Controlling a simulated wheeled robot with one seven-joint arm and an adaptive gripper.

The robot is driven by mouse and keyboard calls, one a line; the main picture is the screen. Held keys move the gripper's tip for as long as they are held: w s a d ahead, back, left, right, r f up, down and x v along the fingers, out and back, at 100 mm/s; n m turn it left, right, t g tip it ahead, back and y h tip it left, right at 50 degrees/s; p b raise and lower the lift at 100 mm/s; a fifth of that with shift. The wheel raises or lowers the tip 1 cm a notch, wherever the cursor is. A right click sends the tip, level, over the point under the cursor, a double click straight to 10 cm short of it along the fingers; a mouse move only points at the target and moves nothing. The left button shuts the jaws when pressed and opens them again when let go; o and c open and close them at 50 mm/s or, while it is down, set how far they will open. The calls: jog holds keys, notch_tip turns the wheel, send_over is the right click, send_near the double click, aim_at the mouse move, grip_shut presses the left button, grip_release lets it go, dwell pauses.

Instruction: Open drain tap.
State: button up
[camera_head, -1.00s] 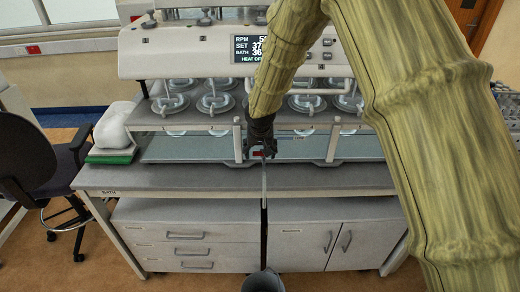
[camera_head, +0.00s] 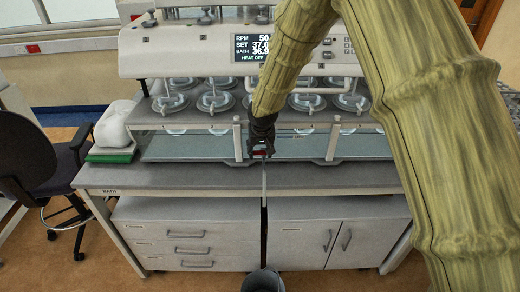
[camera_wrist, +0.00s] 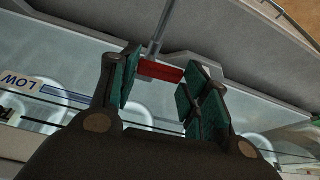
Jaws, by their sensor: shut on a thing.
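The drain tap's red handle (camera_head: 261,153) is at the front of the water bath, above the bench edge. My gripper (camera_head: 262,148) is at the tap. In the wrist view the red handle (camera_wrist: 160,71) lies crosswise between the green-padded fingers of my gripper (camera_wrist: 162,80), which are shut on it. A thin grey drain pipe (camera_head: 264,182) runs down from the tap over the bench front. The pipe also shows beyond the handle in the wrist view (camera_wrist: 163,25). My fingers hide part of the tap body in the head view.
The bath (camera_head: 200,147) with several glass vessels and a display panel (camera_head: 251,48) stands on the grey bench (camera_head: 170,178). A grey bucket (camera_head: 263,281) is on the floor below the pipe. A dark chair (camera_head: 35,165) stands at the left.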

jog(key=n, duration=0.1)
jog(key=n+y+p, duration=0.1)
jog(key=n, duration=0.2)
jog(key=shift+s+d+r+n+g+y, duration=0.15)
jog(key=shift+s+d+n+g+y, duration=0.15)
jog(key=shift+d+y, duration=0.1)
jog(key=shift+d+n+g+y+p, duration=0.1)
jog(key=shift+n+g+y+p, duration=0.25)
jog(key=shift+n, duration=0.55)
jog(key=shift+d+n+g+y+p, duration=0.15)
jog(key=shift+n+p, duration=0.4)
jog(key=shift+n, duration=0.35)
jog(key=o, duration=1)
jog(key=shift+s, duration=0.1)
jog(key=v, duration=1.1)
jog(key=shift+s+d+r, duration=0.2)
jog(key=shift+d+r, duration=0.05)
jog(key=shift+r, duration=0.05)
